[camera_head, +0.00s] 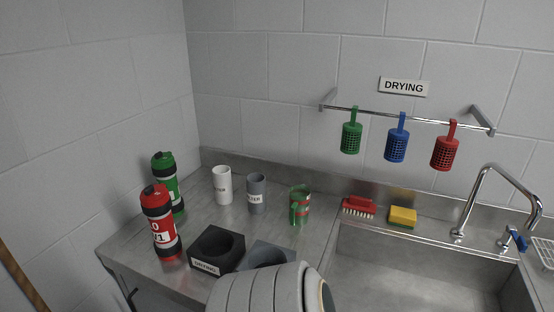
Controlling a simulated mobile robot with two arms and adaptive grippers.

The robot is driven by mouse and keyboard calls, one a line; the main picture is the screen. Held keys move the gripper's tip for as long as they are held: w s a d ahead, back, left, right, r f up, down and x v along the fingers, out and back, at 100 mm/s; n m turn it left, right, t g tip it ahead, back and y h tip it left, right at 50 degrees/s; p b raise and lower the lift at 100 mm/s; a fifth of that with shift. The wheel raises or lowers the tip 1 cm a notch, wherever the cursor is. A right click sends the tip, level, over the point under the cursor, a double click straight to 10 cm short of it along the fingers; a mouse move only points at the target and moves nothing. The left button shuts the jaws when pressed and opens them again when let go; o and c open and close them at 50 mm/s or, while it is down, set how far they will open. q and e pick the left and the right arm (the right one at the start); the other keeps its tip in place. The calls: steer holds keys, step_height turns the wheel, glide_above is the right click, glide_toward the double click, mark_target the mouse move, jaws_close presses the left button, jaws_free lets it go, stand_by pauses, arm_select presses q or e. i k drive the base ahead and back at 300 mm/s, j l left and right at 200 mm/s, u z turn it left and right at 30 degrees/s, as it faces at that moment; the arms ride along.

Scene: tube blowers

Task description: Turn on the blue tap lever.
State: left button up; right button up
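The blue tap lever (520,242) is small and sits at the right base of the chrome tap (493,175), near the right edge of the head view. The tap's spout arches over the back of the steel sink (410,270). No water shows under the spout. A grey rounded part of my own body fills the bottom middle and hides some of the counter and the sink's left front. Neither of my grippers can be made out in this view.
A brush (358,206) and sponge (402,217) lie behind the sink. Baskets hang from a rail (375,111).

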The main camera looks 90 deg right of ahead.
mark_target(522, 245)
steer(key=z, duration=0.8)
